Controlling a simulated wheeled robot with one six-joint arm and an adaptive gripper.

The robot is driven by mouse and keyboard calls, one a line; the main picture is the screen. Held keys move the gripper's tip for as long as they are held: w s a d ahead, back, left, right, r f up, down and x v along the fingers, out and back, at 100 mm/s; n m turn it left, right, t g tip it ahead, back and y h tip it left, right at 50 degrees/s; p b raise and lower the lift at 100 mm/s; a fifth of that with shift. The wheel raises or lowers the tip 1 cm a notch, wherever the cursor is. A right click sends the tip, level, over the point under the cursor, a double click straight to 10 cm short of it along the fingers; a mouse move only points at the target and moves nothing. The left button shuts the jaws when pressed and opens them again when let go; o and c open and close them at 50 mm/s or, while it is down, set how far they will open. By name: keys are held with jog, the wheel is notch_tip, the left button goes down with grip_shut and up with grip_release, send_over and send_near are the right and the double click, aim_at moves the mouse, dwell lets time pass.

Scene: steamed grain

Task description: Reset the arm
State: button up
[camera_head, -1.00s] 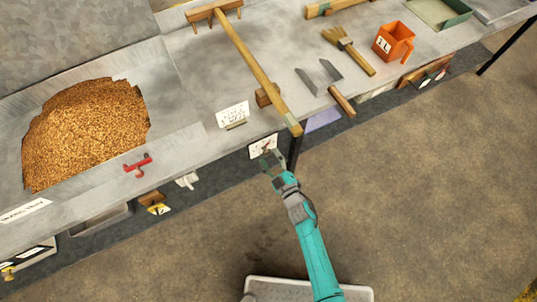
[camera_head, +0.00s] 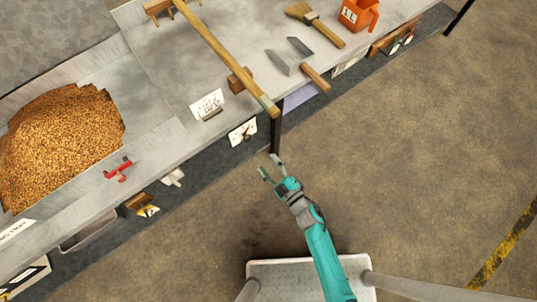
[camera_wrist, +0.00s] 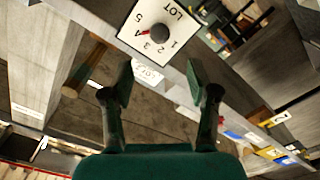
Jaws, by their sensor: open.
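My gripper (camera_head: 271,167) is open and empty in the head view, with its fingers spread. It is in front of the bench's front edge, over the floor, near a dark bench leg. My teal arm reaches up to it from the bottom. In the wrist view my gripper (camera_wrist: 160,95) shows two dark green fingers wide apart with nothing between them. The white LOT dial plate (camera_wrist: 160,32) with a dark knob and a red pointer is beyond the fingertips. The dial plate also shows in the head view (camera_head: 236,136) on the bench front.
The bench (camera_head: 165,75) holds a grain heap (camera_head: 60,140), a wooden rake (camera_head: 222,55), a scraper (camera_head: 316,77), a brush (camera_head: 322,30) and an orange jug (camera_head: 355,14). A red handle (camera_head: 119,169) is at its edge.

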jog(key=s+d+r+m+t+h, duration=0.1)
jog(key=s+d+r+m+h, duration=0.3)
jog(key=s, duration=0.5)
jog(key=s+d+r+m+t+h, duration=0.1)
jog(key=s+d+r+m+h, duration=0.1)
jog(key=s+d+r+m, duration=0.4)
jog(key=s+d+r+m+g+h, duration=0.1)
jog(key=s+d+r+m+h, duration=0.1)
jog(key=s+r, duration=0.5)
jog(key=s+d+r+m+g+h, duration=0.1)
jog(key=s+d+r+m+h, duration=0.1)
jog(key=s+d+r, duration=0.2)
jog(key=s+r, duration=0.3)
jog(key=r, duration=0.1)
jog(key=shift+s+d+r+m, duration=0.2)
jog(key=shift+s+d+m, duration=0.1)
jog(key=shift+s+m, duration=0.1)
